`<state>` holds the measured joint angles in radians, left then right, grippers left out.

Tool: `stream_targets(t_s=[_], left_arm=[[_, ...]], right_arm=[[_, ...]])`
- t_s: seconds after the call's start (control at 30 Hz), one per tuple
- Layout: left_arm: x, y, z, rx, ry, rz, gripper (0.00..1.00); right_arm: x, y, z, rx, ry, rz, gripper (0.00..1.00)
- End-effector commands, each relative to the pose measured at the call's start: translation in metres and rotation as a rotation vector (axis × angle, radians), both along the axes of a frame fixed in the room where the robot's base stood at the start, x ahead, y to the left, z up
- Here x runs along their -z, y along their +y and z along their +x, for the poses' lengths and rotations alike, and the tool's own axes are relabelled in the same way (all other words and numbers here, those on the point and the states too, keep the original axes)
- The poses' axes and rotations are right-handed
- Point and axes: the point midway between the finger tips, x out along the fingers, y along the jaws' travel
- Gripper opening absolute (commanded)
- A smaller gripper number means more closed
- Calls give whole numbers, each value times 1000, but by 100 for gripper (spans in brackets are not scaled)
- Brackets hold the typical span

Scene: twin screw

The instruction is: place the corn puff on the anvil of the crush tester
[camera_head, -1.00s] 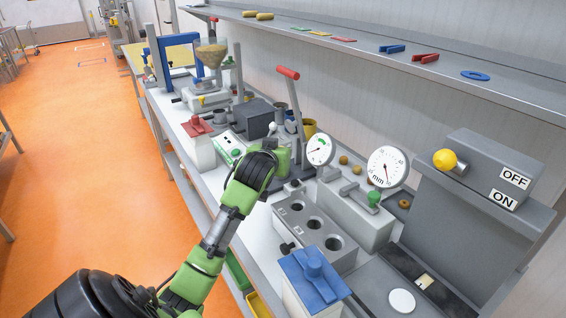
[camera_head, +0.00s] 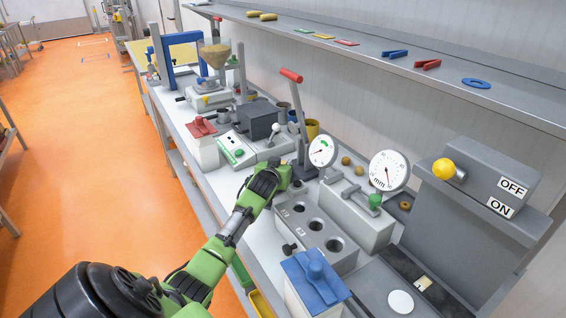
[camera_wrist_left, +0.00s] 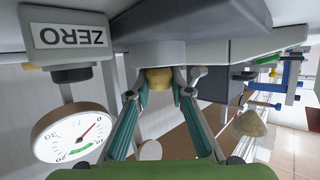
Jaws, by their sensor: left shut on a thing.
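My left gripper (camera_head: 284,173) reaches in beside the base of a lever with a red handle (camera_head: 291,75), next to a dial with a green band (camera_head: 321,151). In the left wrist view its teal fingers (camera_wrist_left: 159,86) are shut on a yellowish rounded piece, the corn puff (camera_wrist_left: 159,77). The head view hides the puff behind the gripper. The dial also shows in the wrist view (camera_wrist_left: 72,132), upside down, by a ZERO label (camera_wrist_left: 72,36). The lever and dial look like the crush tester; I cannot make out its anvil. My right gripper is not in view.
A grey block with several round holes (camera_head: 314,226) and a blue-lidded container (camera_head: 313,277) stand in front. A second dial (camera_head: 388,171) is to the right. Several small round pieces (camera_head: 346,160) lie behind. A dark box (camera_head: 258,120) stands beyond the gripper.

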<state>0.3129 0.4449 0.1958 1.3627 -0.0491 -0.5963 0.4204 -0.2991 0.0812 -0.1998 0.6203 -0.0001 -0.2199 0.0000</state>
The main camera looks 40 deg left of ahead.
Motion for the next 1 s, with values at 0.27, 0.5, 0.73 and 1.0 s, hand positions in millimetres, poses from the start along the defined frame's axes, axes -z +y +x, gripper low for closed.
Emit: stream_targets(t_s=[0.27, 0.5, 0.73, 1.0], left_arm=[[3, 0, 0, 0, 0, 0, 14], [3, 0, 0, 0, 0, 0, 37], [1, 0, 0, 0, -1, 0, 37], [-7, -10, -17, 2, -2, 0, 37]], right_arm=[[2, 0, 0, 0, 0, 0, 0], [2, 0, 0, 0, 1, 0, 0], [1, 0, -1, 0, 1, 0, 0], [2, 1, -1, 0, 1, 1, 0]])
